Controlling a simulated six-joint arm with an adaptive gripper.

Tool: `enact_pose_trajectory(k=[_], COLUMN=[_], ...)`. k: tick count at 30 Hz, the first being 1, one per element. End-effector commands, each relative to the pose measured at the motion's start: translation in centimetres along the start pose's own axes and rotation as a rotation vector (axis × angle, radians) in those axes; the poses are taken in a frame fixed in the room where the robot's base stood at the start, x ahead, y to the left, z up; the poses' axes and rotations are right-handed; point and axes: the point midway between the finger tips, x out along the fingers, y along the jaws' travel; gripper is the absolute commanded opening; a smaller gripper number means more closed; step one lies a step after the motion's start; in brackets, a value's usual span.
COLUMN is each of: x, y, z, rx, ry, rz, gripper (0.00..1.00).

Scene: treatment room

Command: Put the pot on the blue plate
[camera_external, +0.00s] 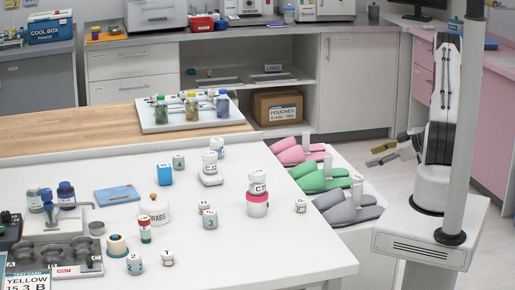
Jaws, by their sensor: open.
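A blue flat rectangular item (117,194), which may be the blue plate, lies on the white table. Just right of it stands a white lidded pot (155,212) with a brown knob and lettering like "SWABS". Several smaller white labelled pots stand around, including one marked 3 (209,220) and one marked 4 (179,162). I cannot tell which pot the task means. My gripper (376,156) is open and empty, off the table's right side, far from the pots and the blue item.
A white jar with a red band (257,204) stands right of centre with another on top. A metal cup rack (55,254) and bottles crowd the left. Pink, green and grey slippers (348,208) lie between the table and my arm. The table's front right is clear.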

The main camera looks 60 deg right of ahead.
Motion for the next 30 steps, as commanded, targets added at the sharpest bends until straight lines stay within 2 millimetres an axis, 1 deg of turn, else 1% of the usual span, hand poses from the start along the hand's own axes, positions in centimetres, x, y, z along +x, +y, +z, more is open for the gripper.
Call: enact_pose_trajectory(k=[1,7,11,15,23,30], x=[0.4,1.4,1.7,1.8,1.3,0.1], y=[0.6,2.4,3.2,3.8,3.6,2.2], z=[-1.2,-5.0,-7.7,-10.8,-16.8,-22.2], rx=[-0.022,-0.075,-0.1,-0.122,-0.142,-0.137], ry=[-0.025,-0.125,-0.183,-0.237,-0.319,-0.374], rz=[0.007,0.049,0.079,0.116,0.183,0.239], gripper=[0.48,0.48,0.48,0.48,0.48,0.48])
